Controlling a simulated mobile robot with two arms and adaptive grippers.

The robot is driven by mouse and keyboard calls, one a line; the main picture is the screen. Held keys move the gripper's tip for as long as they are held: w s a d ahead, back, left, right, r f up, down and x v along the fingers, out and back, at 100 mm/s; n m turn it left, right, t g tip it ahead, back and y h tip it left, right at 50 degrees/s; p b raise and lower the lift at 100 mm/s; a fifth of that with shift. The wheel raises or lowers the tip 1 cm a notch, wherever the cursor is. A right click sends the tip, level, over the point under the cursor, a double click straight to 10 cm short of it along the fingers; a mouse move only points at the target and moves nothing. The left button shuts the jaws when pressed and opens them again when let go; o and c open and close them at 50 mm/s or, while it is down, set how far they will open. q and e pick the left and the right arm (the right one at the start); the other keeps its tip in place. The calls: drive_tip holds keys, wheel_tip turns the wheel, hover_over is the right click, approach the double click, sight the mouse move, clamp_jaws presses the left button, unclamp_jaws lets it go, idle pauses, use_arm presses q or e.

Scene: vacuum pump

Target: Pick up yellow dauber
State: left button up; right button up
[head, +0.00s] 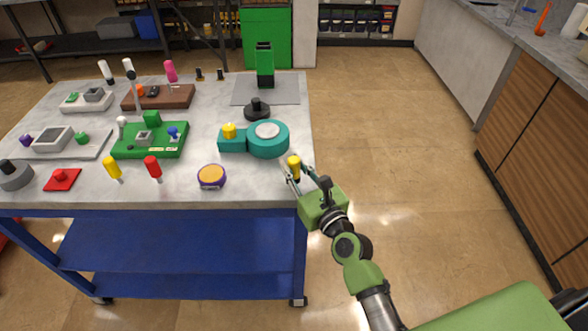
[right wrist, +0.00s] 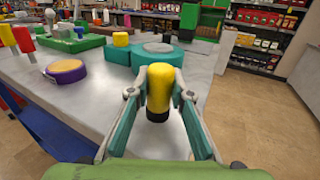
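My right gripper (head: 296,171) is at the table's front right corner, its fingers closed around a yellow dauber (head: 294,162). In the right wrist view this dauber (right wrist: 159,86) is upright between the fingertips (right wrist: 161,78), which appear to touch both its sides. It has a yellow body and a black lower end. I cannot tell whether that end rests on the table. Another yellow-topped piece (head: 112,167) stands at the table's front left, beside a red-topped one (head: 153,166). My left gripper is not in view.
A teal fixture (head: 268,139) with a yellow knob (head: 229,130) sits just behind the gripper. A purple-and-yellow disc (head: 211,176) is to its left. Green, white and brown boards fill the table's left (head: 150,140). The floor right of the table is clear.

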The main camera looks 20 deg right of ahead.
sight(294, 159)
drive_tip(key=shift+r, duration=0.1)
drive_tip(key=shift+r+p, duration=0.4)
drive_tip(key=shift+p, duration=0.2)
wheel_tip(294, 159, up, 3)
drive_tip(key=p, duration=0.3)
drive_tip(key=s+r+p, duration=0.7)
drive_tip(key=s+r, duration=0.2)
drive_tip(key=s, duration=0.5)
drive_tip(key=shift+a+p, duration=0.3)
idle(1.3)
